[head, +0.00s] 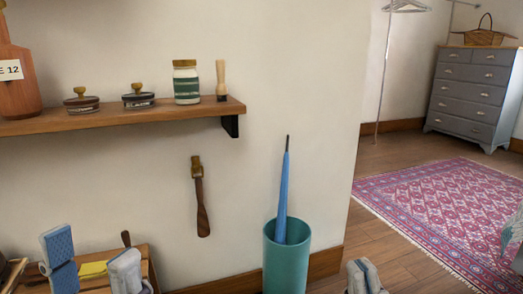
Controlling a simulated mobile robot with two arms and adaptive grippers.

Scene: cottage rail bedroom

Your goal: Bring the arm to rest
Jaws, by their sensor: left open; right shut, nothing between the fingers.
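My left gripper (127,270) shows as a pale grey shape at the bottom left, in front of a wooden box. It is open, and I see nothing held in it. My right gripper (365,277) shows at the bottom edge, right of the teal bin. It is shut with nothing in it. Most of both arms is below the picture.
A teal bin (287,264) with a blue umbrella (283,195) stands by the wall. A wooden shelf (120,122) holds jars and tins. A brush (202,200) hangs below. The wooden box (150,268) is close to my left gripper. A rug (440,205) lies right.

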